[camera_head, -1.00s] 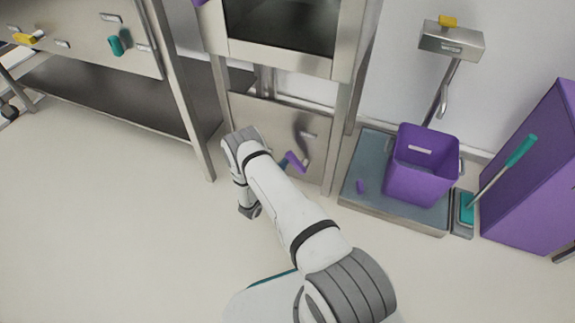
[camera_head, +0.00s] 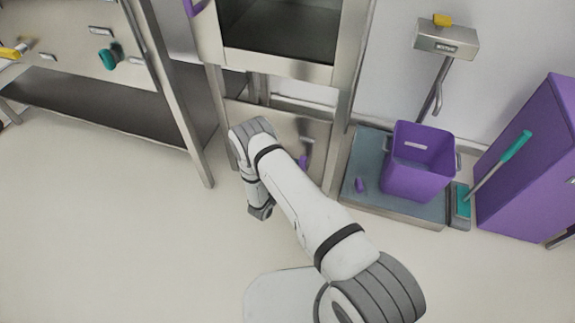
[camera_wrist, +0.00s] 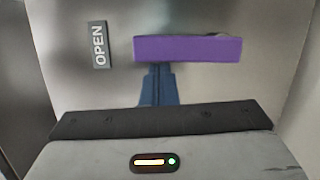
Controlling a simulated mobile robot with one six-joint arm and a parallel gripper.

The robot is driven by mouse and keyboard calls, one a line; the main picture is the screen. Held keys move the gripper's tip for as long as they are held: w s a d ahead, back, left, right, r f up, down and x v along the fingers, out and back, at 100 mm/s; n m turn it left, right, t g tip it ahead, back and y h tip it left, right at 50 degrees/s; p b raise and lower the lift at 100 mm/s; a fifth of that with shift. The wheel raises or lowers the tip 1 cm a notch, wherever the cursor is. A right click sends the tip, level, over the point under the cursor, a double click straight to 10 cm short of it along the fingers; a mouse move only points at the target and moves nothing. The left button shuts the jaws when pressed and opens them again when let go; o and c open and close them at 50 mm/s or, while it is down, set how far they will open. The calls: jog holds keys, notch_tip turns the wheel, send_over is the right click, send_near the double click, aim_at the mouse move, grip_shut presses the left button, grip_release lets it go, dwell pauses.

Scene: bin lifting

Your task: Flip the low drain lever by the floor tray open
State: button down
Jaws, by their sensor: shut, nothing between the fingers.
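In the wrist view the purple handle (camera_wrist: 187,48) lies across the picture as a level bar. My gripper (camera_wrist: 157,70) has blue-grey fingers shut together and empty. Their tips are at the handle's lower edge in the picture, left of its middle; I cannot tell whether they touch it. An OPEN label (camera_wrist: 99,45) is left of the handle. The head view hides my fingers behind the arm.
A low grey floor platform (camera_head: 362,168) stands right of the panel, with a purple bin (camera_head: 420,178) on it. A teal-handled brush (camera_head: 514,147) and purple cabinet (camera_head: 540,160) are farther right. A steel table (camera_head: 120,105) is left. The floor at front left is clear.

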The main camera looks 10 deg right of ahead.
dwell(0.5)
jog(key=shift+a, duration=0.15)
jog(key=s+a, duration=0.6)
jog(key=a, duration=0.3)
jog(key=shift+a+p, duration=0.35)
jog(key=shift+a, duration=0.05)
